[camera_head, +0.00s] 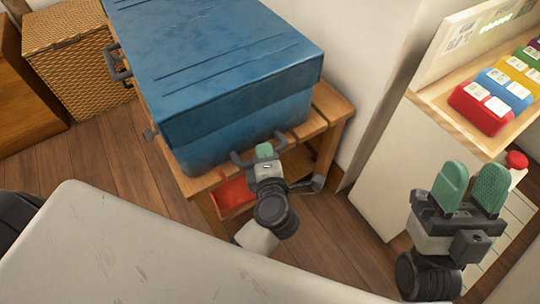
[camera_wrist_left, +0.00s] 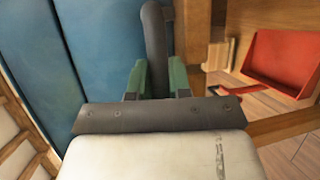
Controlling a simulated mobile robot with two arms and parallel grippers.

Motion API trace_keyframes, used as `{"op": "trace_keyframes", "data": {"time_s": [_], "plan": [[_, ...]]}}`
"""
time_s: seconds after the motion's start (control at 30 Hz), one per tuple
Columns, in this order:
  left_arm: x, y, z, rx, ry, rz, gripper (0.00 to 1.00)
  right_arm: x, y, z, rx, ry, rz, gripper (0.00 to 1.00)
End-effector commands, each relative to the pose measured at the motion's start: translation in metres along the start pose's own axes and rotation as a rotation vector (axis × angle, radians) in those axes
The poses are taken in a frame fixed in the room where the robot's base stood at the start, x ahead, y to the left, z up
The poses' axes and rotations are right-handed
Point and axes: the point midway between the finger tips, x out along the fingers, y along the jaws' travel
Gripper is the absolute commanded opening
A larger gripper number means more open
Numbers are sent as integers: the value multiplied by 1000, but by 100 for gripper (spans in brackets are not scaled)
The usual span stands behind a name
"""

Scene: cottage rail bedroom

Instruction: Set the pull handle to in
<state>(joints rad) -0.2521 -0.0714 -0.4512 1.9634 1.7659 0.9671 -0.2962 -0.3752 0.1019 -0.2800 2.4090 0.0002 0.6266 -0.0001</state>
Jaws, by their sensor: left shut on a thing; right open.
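The pull handle (camera_head: 240,160) is a dark grey bar on the near end of a blue chest (camera_head: 225,70). In the left wrist view the bar (camera_wrist_left: 155,40) runs up between my green finger pads. My left gripper (camera_head: 264,151) is shut on the handle and hides its middle in the head view. The near face of the chest behind the gripper is partly covered. My right gripper (camera_head: 471,182) is open and empty at the right, away from the chest.
The chest stands on a wooden table (camera_head: 333,105) with a red tray (camera_wrist_left: 285,62) below. Another dark handle (camera_head: 117,62) is on its left side. A wicker box (camera_head: 75,50) stands far left. A shelf (camera_head: 437,98) with colored blocks (camera_head: 480,108) is at right.

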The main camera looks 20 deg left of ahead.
Motion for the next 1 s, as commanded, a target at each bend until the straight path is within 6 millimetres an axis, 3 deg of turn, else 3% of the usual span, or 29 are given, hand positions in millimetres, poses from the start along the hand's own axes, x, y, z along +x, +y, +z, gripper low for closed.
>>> {"op": "trace_keyframes", "data": {"time_s": [0.27, 0.3, 0.43, 1.0], "plan": [[3, 1, -2, 1, 4, 7, 0, -1, 0, 1, 0, -3, 0, 43], [3, 1, -2, 1, 5, 7, 25, -1, 0, 1, 0, -3, 0, 43], [3, 1, -2, 0, 4, 6, 43, 0, 0, 1, 0, -2, -1, 43], [1, -3, -1, 1, 2, -5, 43, -1, 0, 1, 0, 0, 0, 43]]}}
